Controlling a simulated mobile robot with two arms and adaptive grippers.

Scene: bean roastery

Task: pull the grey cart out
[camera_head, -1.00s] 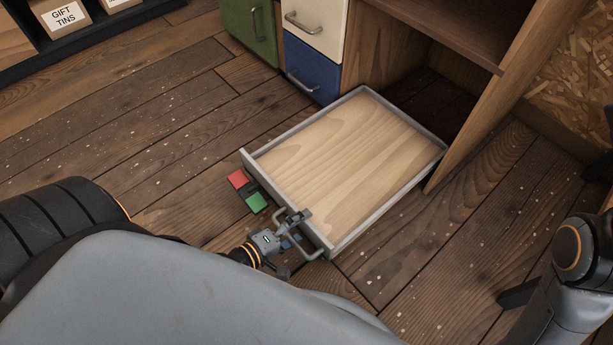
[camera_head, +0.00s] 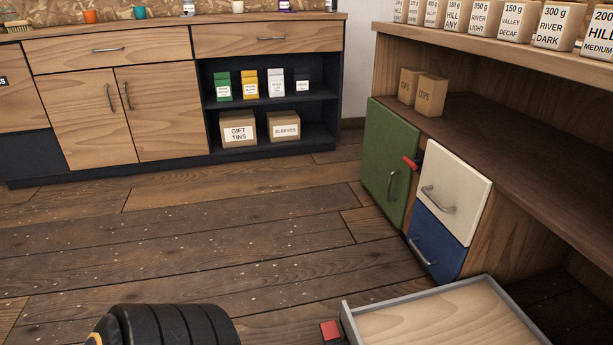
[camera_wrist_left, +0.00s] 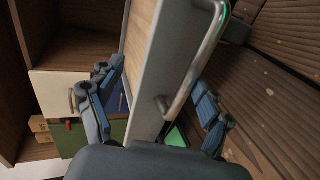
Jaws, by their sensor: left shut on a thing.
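The grey cart (camera_head: 438,293), a low tray with a grey rim and a pale wooden bed, shows in the head view at the lower right, cut off by the picture edge. In the left wrist view its grey front wall (camera_wrist_left: 157,85) and metal loop handle (camera_wrist_left: 205,62) are close up. My left gripper (camera_wrist_left: 160,75) has one finger on each side of this front part and is shut on the cart. The exact contact is hard to see. My right gripper is out of view. A red pad (camera_head: 330,330) shows by the cart's corner; a green pad (camera_wrist_left: 175,138) shows in the wrist view.
The bench holds a green door (camera_head: 385,160), a white drawer (camera_head: 450,190) and a blue drawer (camera_head: 435,243) close behind the cart. A red piece (camera_head: 411,163) sits at the green door's edge. Wooden floor (camera_head: 220,240) to the left is clear. Cabinets (camera_head: 90,110) line the back.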

